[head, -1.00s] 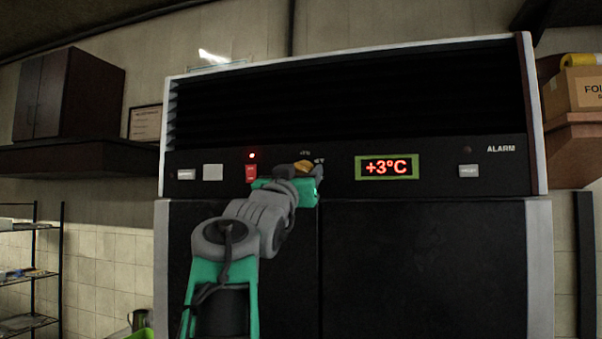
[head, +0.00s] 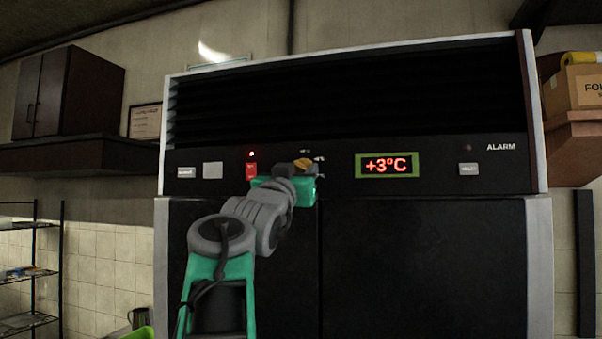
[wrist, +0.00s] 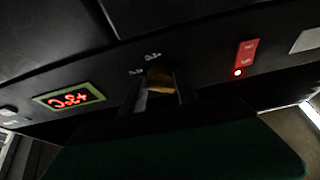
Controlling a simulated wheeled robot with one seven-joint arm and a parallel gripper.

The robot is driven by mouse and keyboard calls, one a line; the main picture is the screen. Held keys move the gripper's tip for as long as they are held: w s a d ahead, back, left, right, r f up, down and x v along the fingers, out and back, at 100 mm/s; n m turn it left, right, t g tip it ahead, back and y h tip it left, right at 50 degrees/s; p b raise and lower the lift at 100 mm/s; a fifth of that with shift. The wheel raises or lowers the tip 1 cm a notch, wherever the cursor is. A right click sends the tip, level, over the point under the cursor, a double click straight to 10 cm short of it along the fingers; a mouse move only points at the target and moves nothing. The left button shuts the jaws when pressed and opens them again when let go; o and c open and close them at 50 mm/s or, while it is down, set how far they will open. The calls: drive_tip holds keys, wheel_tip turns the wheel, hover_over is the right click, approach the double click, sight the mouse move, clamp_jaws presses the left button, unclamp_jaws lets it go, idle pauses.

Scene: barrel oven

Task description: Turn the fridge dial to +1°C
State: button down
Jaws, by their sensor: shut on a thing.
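The fridge dial (head: 303,164) is an orange-yellow knob on the black control panel, partly hidden behind my gripper (head: 303,171). My gripper is shut on the dial, with its fingers on either side of it. In the wrist view the dial (wrist: 158,80) shows between the two fingertips, with small white labels around it that are too blurred to read. The green-framed display (head: 387,166) right of the dial reads +3°C in red. The display also shows upside down in the wrist view (wrist: 68,97).
A red switch (head: 251,171) with a lit red lamp above it sits just left of my gripper. Dark fridge doors (head: 420,260) lie below the panel.

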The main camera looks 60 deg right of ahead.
drive_tip(key=shift+w+m, duration=0.1)
drive_tip(key=shift+m, duration=0.2)
drive_tip(key=m+g, duration=0.2)
drive_tip(key=m, duration=0.1)
drive_tip(key=shift+w, duration=0.15)
drive_tip(key=m+g, duration=0.1)
drive_tip(key=m, duration=0.1)
drive_tip(key=m+g, duration=0.1)
drive_tip(key=shift+w+r+m+p, duration=0.15)
drive_tip(key=shift+m+p, duration=0.2)
drive_tip(key=shift+m, duration=0.05)
drive_tip(key=m+g+p, duration=0.1)
drive_tip(key=m, duration=0.1)
drive_tip(key=m+y+p, duration=0.1)
drive_tip(key=m, duration=0.1)
drive_tip(key=shift+w+r+m+g, duration=0.1)
drive_tip(key=shift+r+m+g, duration=0.05)
drive_tip(key=shift+m+g, duration=0.2)
drive_tip(key=shift+a+m+g+y+p, duration=0.1)
drive_tip(key=shift+m+g+y+p, duration=0.35)
drive_tip(key=shift+m, duration=0.45)
drive_tip(key=shift+m+g+y+p, duration=0.25)
drive_tip(key=shift+m+p, duration=0.4)
drive_tip(key=shift+m, duration=0.2)
drive_tip(key=c, duration=0.9)
unclamp_jaws()
